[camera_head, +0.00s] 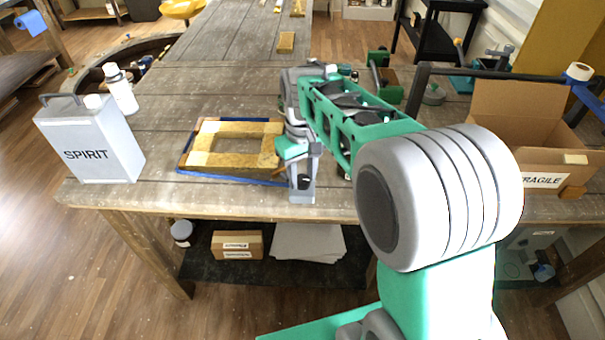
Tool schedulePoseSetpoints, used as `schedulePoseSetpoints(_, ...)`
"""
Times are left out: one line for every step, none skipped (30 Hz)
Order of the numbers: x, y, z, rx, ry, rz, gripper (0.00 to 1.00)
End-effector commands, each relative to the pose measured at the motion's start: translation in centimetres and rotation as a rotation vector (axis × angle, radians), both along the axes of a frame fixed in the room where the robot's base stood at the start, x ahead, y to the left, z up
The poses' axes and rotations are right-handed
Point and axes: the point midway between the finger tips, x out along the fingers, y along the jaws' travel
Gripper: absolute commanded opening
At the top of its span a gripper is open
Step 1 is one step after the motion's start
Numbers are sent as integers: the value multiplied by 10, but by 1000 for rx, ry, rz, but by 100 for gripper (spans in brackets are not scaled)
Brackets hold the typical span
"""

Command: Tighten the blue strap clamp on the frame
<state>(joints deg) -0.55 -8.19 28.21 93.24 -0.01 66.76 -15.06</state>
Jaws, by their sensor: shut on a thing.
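The wooden frame (237,160) lies flat on the workbench, left of my arm. It is a pale gilt-brown rectangle with an open middle. The blue strap (222,178) of the clamp runs around its outer edge and shows along the front, left and back sides. My gripper (300,178) is at the frame's front right corner, low over the bench. It is shut on the strap clamp at that corner. The gripped part is mostly hidden by the gripper, so I cannot tell how tight the strap is.
A grey SPIRIT can (90,140) and a white bottle (121,92) stand left of the frame. An open FRAGILE cardboard box (530,130) is at the right. Green tools (383,75) stand behind my arm. The bench (150,185) is clear in front of the frame.

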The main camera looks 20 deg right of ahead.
Motion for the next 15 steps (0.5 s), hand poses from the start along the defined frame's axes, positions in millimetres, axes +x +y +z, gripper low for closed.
schedulePoseSetpoints(0,0,1,0,-1,-42,0)
schedulePoseSetpoints(0,0,1,0,-1,-71,0)
schedulePoseSetpoints(0,0,1,0,-1,-109,0)
schedulePoseSetpoints(1,0,1,0,-2,-138,0)
schedulePoseSetpoints(1,0,1,0,-2,-167,0)
schedulePoseSetpoints(1,0,1,0,-2,-204,0)
schedulePoseSetpoints(1,0,1,0,-2,-233,0)
schedulePoseSetpoints(1,0,1,0,-2,-262,0)
schedulePoseSetpoints(1,0,1,0,-2,-299,0)
schedulePoseSetpoints(1,0,1,0,-2,-328,0)
schedulePoseSetpoints(1,0,1,0,-2,-356,0)
schedulePoseSetpoints(1,0,1,0,-1,-394,0)
schedulePoseSetpoints(1,0,1,0,-1,-422,0)
schedulePoseSetpoints(1,0,1,0,-1,-450,0)
schedulePoseSetpoints(0,0,1,0,-1,-485,0)
